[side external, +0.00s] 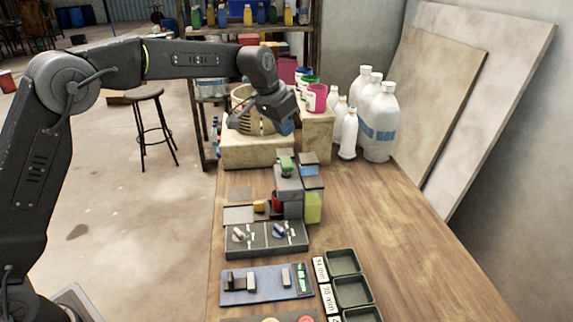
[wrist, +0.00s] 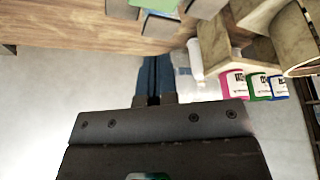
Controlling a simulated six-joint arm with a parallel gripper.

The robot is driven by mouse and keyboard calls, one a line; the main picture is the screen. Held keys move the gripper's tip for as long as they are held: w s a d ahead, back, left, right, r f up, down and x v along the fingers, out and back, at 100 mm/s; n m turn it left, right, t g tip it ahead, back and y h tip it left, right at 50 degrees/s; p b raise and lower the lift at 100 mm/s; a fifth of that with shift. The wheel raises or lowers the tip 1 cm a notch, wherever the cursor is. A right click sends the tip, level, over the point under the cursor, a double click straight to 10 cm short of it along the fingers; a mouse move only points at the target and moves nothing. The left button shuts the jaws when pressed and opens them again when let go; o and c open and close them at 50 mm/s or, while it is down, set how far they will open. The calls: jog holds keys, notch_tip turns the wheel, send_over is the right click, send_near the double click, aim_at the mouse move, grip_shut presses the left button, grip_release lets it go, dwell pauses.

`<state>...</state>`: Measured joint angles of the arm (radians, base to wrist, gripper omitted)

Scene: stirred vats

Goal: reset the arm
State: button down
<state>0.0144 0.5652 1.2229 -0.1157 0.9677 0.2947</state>
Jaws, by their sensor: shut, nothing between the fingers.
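My arm reaches in from the left of the side external view. My gripper (side external: 286,128) hangs in the air near the slatted beige vat (side external: 243,100) at the back of the bench, partly in front of it. In the wrist view my gripper (wrist: 154,62) shows its blue fingers together with nothing between them. Whether it touches the vat or its stand cannot be told from the side view.
The wooden bench (side external: 390,235) carries a grey dispenser (side external: 288,195), a knob panel (side external: 262,248), a blue tray (side external: 262,286) and green bins (side external: 341,262). White bottles (side external: 380,125) stand at the back right. A stool (side external: 150,92) stands on open floor.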

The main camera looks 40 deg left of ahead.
jog(key=s+a+r+n, duration=0.1)
jog(key=s+r, duration=0.3)
jog(key=s, duration=0.4)
jog(key=s+r, duration=0.3)
jog(key=s, duration=0.6)
jog(key=s+f+n, duration=0.1)
jog(key=s+f, duration=0.2)
jog(key=s, duration=0.7)
jog(key=s+a+f+n+t+y, duration=0.1)
jog(key=s+f, duration=0.2)
jog(key=s, duration=0.7)
jog(key=shift+s+a, duration=0.2)
jog(key=shift+s, duration=0.1)
jog(key=c, duration=1.9)
grip_release()
